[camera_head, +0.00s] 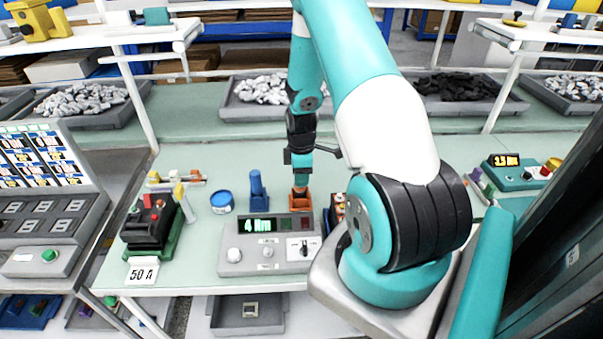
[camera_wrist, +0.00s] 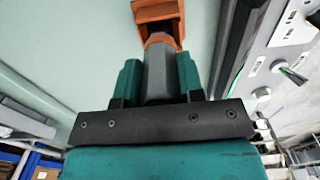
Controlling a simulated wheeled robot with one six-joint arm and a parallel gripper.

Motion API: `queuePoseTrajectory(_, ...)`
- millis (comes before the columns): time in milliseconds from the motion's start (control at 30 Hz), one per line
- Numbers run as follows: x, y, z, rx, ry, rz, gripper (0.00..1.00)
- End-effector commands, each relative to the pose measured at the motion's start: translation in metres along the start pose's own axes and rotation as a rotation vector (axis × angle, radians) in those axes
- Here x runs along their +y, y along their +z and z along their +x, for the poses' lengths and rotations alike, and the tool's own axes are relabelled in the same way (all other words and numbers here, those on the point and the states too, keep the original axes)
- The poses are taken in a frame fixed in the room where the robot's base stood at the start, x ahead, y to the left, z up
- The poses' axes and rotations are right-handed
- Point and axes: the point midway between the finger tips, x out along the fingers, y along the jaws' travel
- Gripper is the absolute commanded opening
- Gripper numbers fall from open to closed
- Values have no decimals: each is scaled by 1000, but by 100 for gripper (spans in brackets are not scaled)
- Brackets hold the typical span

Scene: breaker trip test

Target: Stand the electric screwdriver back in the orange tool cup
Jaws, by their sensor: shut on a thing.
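The electric screwdriver (camera_wrist: 158,78) has a grey body with an orange collar at its far end. My gripper (camera_wrist: 158,90) is shut on the grey body, one teal finger on each side. The orange tool cup (camera_wrist: 158,10) is just past the collar, and the screwdriver's lower end lies at its opening. How deep it sits is hidden. In the head view, my gripper (camera_head: 300,181) points down right above the orange cup (camera_head: 299,200), behind the grey control box. The screwdriver is mostly hidden there by the gripper.
The control box (camera_head: 268,244) reading "4 Nm" stands in front of the cup. A blue upright tool (camera_head: 257,188) and a blue tin (camera_head: 222,201) are to its left. A black and green breaker fixture (camera_head: 153,224) is farther left. Grey parts trays (camera_head: 262,95) line the back.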

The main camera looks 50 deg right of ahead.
Motion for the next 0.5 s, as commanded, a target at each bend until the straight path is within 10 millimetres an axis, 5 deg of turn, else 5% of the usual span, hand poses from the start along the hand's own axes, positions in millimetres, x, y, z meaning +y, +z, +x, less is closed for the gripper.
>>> queuePoseTrajectory(167,0,0,5,0,1,0,12)
queuePoseTrajectory(200,0,0,4,0,1,0,44)
queuePoseTrajectory(300,0,0,4,0,1,0,65)
queuePoseTrajectory(500,0,0,4,0,-1,0,65)
